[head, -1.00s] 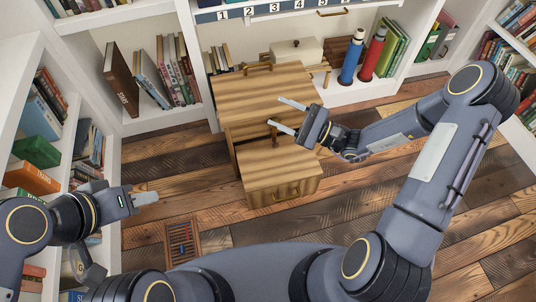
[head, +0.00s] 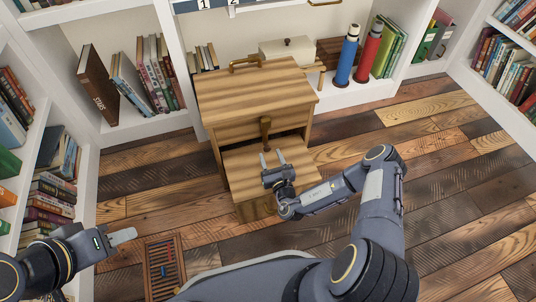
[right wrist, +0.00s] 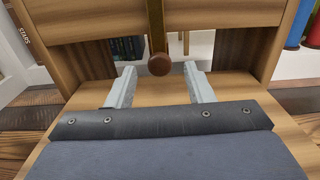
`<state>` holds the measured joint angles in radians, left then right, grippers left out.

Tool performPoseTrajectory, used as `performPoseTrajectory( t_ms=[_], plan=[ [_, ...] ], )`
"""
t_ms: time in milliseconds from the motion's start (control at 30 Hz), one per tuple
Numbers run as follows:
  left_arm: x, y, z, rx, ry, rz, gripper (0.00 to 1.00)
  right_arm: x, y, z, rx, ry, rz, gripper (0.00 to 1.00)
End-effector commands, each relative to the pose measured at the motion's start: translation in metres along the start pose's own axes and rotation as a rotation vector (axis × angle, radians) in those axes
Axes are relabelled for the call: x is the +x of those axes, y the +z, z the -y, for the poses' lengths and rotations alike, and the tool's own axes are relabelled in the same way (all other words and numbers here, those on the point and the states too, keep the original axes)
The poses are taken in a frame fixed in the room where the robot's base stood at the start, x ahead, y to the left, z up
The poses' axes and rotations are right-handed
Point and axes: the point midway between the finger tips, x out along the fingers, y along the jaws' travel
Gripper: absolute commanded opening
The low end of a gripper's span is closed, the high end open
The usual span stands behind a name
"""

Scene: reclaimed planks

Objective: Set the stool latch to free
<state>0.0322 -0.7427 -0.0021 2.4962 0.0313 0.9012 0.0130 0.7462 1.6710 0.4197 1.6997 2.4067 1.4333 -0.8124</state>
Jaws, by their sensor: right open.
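The wooden step stool (head: 255,91) stands in front of the white shelving, with a lower step (head: 240,172) at its front. Its latch (head: 265,128) is a brass bar with a round brown knob, hanging roughly upright between the upper part and the lower step. In the right wrist view the latch knob (right wrist: 159,65) is centred between and just beyond the open fingertips. My right gripper (head: 272,156) is open and empty over the lower step. It also shows in the right wrist view (right wrist: 160,75). My left gripper (head: 122,236) is low at the left, away from the stool; its finger gap is unclear.
A brass handle (head: 245,64) is on the stool top. A blue bottle (head: 347,57) and a red bottle (head: 369,52) stand on the shelf behind. A slatted floor piece (head: 166,268) lies at front left. Plank floor right of the stool is clear.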

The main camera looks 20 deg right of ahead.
Motion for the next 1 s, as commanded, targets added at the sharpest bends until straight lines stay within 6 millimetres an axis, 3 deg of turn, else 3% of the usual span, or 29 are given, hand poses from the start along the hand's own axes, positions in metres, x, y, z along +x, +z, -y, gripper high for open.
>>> performPoseTrajectory(
  t_ms=[200, 533, 900, 1000],
  plan=[
    [0.01, 0.005, 0.005, 0.0, 0.0, 0.0, 0.36, 0.025, -0.001, -0.001, -0.001, 0.002, 0.003, 0.47],
    [0.01, 0.005, 0.005, 0.0, 0.0, 0.0, 0.36, 0.029, 0.001, -0.001, 0.001, 0.002, 0.001, 0.47],
    [0.01, 0.005, 0.005, 0.0, 0.0, 0.0, 0.36, 0.029, 0.001, -0.001, 0.0, 0.002, 0.001, 0.0],
    [0.01, 0.005, 0.005, 0.0, 0.0, 0.0, 0.36, 0.029, 0.001, -0.001, 0.0, 0.002, 0.001, 0.0]
  ],
)
